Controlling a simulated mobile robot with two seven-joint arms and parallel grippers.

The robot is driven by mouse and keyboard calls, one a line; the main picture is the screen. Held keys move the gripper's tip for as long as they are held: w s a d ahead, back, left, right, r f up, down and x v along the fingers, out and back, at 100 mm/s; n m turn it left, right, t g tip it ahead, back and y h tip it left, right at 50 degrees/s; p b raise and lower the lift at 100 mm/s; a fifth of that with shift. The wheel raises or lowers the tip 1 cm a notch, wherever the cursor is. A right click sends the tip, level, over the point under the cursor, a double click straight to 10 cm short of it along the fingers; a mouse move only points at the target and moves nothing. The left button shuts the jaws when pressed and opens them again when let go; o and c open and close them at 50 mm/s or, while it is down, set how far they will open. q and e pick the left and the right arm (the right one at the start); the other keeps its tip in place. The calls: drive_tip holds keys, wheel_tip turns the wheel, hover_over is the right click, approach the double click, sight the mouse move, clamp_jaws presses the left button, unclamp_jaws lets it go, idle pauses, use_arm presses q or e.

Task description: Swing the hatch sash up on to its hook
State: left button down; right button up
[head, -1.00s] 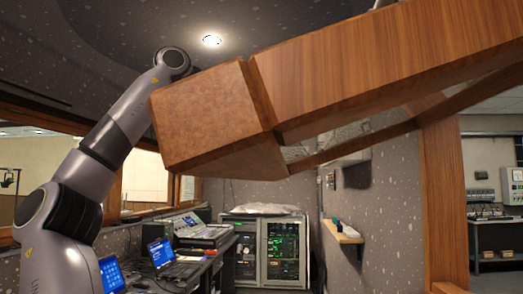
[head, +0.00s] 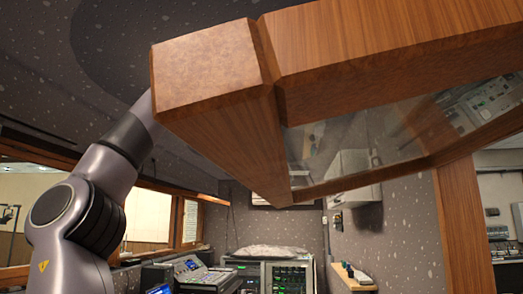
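The hatch sash (head: 390,62) is a wooden frame with a glass pane (head: 365,145). It is swung up and fills the upper right of the head view, tilted, with its near corner block toward the middle. My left arm rises from the lower left and passes behind the sash's left corner. My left gripper is hidden behind the sash, so I cannot see its fingers or whether it touches the wood. My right gripper is out of view. I cannot make out the hook.
A wooden post (head: 468,225) stands at the right below the sash. A rack cabinet (head: 278,272) and a mixing console (head: 205,275) stand at the back. A small wooden shelf (head: 345,280) is on the speckled wall. Wood-framed windows (head: 150,222) line the left.

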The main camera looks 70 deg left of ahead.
use_arm(q)
drive_tip(key=shift+w, duration=0.1)
drive_tip(key=c, duration=1.1)
unclamp_jaws()
drive_tip(key=shift+w, duration=0.1)
drive_tip(key=shift+w+d, duration=0.1)
drive_tip(key=shift+d, duration=0.05)
drive_tip(key=shift+s+r, duration=0.15)
drive_tip(key=shift+s, duration=0.1)
